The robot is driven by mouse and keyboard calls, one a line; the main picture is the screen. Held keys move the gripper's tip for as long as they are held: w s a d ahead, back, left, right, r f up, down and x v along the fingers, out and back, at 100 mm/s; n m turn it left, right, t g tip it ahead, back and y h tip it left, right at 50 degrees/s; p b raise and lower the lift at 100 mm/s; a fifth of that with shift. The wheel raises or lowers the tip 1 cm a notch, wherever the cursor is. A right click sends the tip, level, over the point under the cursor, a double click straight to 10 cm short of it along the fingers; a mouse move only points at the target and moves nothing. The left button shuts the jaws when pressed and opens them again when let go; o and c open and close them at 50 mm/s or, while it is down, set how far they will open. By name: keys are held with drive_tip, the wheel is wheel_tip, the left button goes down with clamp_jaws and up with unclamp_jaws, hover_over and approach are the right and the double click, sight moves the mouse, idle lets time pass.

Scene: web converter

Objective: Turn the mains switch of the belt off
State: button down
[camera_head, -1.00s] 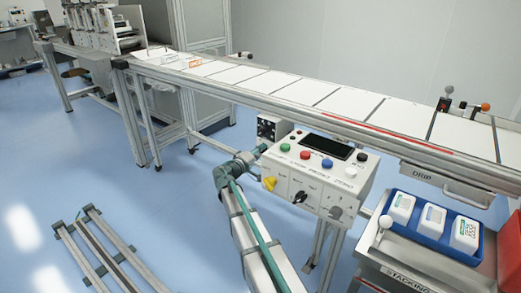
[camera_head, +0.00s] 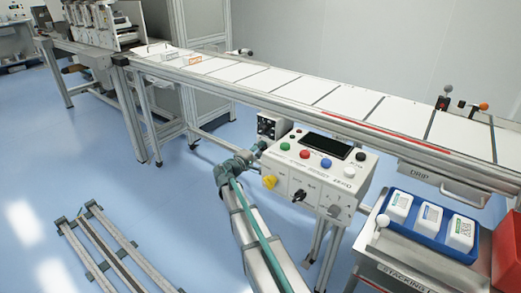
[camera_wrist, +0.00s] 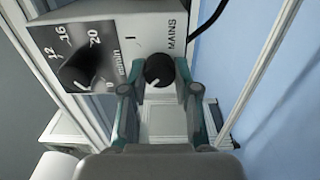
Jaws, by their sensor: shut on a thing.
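The mains switch (camera_wrist: 158,70) is a round black knob with a pale pointer mark, on a light grey box (camera_wrist: 140,20) lettered MAINS. In the wrist view my gripper (camera_wrist: 159,85) has one finger on each side of the knob and is shut on it. An "I" mark stands on the box to the left of the knob. In the head view my gripper (camera_head: 254,153) is at the small box (camera_head: 270,126) beside the white control panel. The knob cannot be made out there.
A black speed dial (camera_wrist: 78,70) sits left of the switch. The control panel (camera_head: 315,170) with coloured buttons and knobs is close to my gripper. The belt (camera_head: 290,90) runs behind. A blue tray (camera_head: 432,245) with white containers stands at right.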

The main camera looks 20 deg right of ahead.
drive_tip(key=c, duration=0.9)
unclamp_jaws()
drive_tip(key=shift+o, duration=0.2)
drive_tip(key=shift+a, duration=0.1)
drive_tip(key=v, duration=1.2)
